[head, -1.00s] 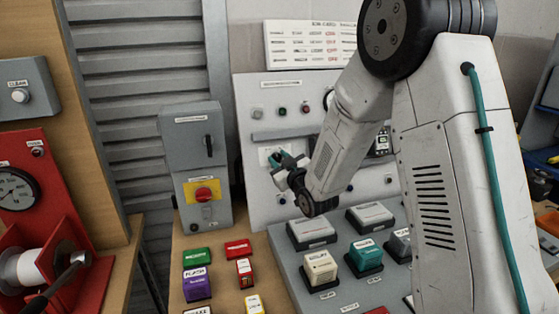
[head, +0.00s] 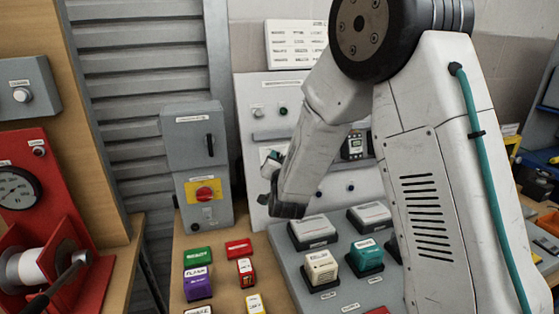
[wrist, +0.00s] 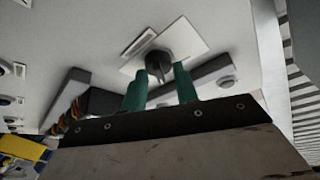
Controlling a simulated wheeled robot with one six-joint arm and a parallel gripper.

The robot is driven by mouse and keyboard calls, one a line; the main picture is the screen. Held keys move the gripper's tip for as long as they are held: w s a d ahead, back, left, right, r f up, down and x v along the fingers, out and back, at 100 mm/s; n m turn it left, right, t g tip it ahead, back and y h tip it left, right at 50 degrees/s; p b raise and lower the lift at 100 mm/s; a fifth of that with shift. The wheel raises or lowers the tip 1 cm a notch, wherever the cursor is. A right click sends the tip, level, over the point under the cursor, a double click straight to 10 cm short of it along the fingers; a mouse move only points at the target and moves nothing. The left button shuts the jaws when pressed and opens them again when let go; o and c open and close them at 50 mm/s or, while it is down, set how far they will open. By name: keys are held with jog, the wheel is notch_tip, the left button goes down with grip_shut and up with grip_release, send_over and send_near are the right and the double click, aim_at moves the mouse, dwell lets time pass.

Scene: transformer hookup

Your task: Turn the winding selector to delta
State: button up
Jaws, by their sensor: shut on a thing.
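The winding selector is a dark knob (wrist: 158,64) on a white square plate (wrist: 187,42) on the light grey panel in the wrist view. My gripper (wrist: 160,78) has two teal fingers, one on each side of the knob, and is shut on it. In the head view my gripper (head: 272,163) is at the left part of the upright panel (head: 245,115). There the knob is hidden by my wrist and only part of its pale plate shows. I cannot read the selector's position marks.
Below are several coloured blocks, such as a purple one (head: 198,284), and a grey tray (head: 290,275) with labelled blocks. A grey bar (wrist: 205,78) runs along the panel near my fingers.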

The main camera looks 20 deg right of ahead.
jog(key=shift+m+g+h, duration=0.3)
jog(key=shift+m+h, duration=0.1)
jog(key=shift+m, duration=0.7)
jog(key=o, duration=1)
jog(key=shift+c, duration=0.2)
jog(key=v, duration=0.7)
jog(key=shift+s+a, duration=0.2)
jog(key=shift+s, duration=0.2)
jog(key=shift+r, duration=0.1)
